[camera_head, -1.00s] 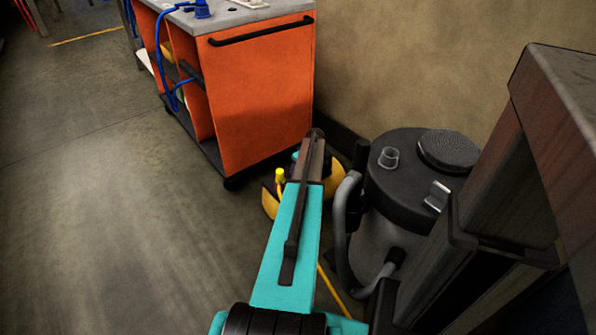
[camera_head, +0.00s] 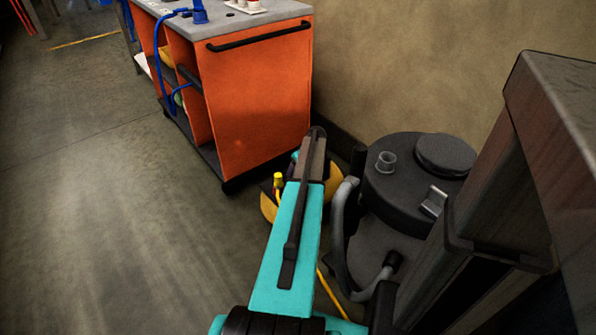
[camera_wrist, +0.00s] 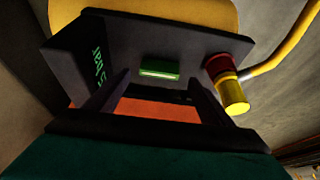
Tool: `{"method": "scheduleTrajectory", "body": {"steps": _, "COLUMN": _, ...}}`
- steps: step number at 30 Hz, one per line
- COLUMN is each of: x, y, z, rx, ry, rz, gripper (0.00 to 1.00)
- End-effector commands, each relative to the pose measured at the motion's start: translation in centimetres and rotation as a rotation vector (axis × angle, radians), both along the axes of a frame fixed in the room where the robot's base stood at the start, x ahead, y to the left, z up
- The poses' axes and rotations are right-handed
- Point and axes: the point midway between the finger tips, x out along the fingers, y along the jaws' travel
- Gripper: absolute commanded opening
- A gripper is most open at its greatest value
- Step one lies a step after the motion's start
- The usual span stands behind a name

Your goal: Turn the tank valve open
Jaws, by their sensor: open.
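The yellow tank (camera_wrist: 150,14) shows at the top of the wrist view behind a dark panel (camera_wrist: 200,45) with green markings on its left side. A small green bar-shaped part (camera_wrist: 159,70) sits on the panel; I cannot tell for sure if it is the valve handle. A red and yellow cylindrical fitting (camera_wrist: 228,88) is at the panel's right end, near a yellow hose (camera_wrist: 285,50). My gripper (camera_wrist: 160,86) is open, its two dark fingers apart below and either side of the green part, seemingly empty. In the head view my arm partly hides the tank (camera_head: 268,207).
An orange cart (camera_head: 260,100) stands behind the tank. A dark vacuum-like canister (camera_head: 400,190) with a grey hose is close at right, near the wall. A dark post (camera_head: 490,200) fills the right edge. Open floor (camera_head: 80,220) lies at left.

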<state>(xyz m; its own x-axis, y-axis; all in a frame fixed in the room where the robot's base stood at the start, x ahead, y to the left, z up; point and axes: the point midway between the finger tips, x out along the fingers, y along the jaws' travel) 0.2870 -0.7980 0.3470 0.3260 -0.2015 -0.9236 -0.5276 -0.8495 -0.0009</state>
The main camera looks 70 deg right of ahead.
Motion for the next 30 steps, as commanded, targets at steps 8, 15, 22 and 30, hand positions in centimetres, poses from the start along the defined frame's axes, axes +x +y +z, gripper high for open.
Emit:
{"method": "scheduleTrajectory", "body": {"steps": 8, "x": -1.5, "y": 1.1, "z": 4.5, "rx": 0.0, "ry": 0.0, "rz": 0.0, "gripper": 0.75}}
{"method": "scheduleTrajectory", "body": {"steps": 15, "x": -2.5, "y": 1.8, "z": 7.6, "rx": 0.001, "ry": 0.0, "rz": 0.0, "gripper": 0.75}}
{"method": "scheduleTrajectory", "body": {"steps": 22, "x": -2.9, "y": 2.0, "z": 8.9, "rx": 0.001, "ry": -0.001, "rz": 0.002, "gripper": 0.75}}
{"method": "scheduleTrajectory", "body": {"steps": 30, "x": -3.0, "y": 2.0, "z": 8.9, "rx": 0.002, "ry": -0.001, "rz": 0.002, "gripper": 0.75}}
